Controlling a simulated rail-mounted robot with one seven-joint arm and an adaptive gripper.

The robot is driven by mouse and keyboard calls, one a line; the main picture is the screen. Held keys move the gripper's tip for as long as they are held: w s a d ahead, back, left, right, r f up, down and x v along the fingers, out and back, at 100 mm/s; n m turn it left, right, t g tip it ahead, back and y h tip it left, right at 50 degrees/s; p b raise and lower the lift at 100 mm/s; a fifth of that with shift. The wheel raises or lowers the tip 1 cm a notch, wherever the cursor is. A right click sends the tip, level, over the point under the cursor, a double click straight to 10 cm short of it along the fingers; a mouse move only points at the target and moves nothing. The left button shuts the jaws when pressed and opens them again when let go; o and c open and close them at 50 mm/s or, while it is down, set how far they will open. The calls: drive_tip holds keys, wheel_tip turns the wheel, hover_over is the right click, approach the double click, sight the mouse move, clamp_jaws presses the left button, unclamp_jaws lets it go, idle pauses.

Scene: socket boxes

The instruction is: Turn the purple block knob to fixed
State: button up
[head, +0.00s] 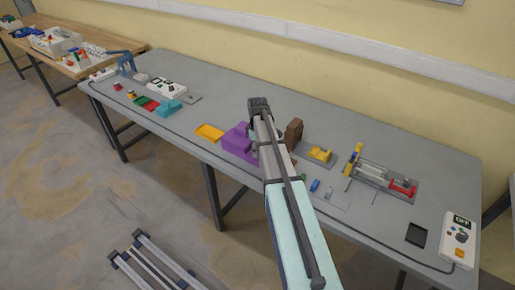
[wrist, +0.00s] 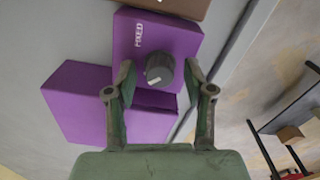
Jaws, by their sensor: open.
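The purple block (wrist: 133,100) fills the middle of the wrist view, with a raised section and a lower part. White lettering reading FIXED is on the raised section, above a round dark grey knob (wrist: 160,70). A small white mark shows on the knob's lower left, away from the lettering. My gripper (wrist: 160,66) is open, with one finger on each side of the knob. Small gaps show between fingers and knob. In the head view the purple block (head: 237,142) sits on the grey table, partly covered by my arm, and my fingers cannot be made out.
A fixture with yellow and red parts (head: 380,178) is farther right. The table's front edge (wrist: 205,100) runs close beside the block.

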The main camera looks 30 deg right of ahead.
drive_tip(key=shift+f, duration=0.15)
drive_tip(key=shift+c, duration=0.3)
clamp_jaws()
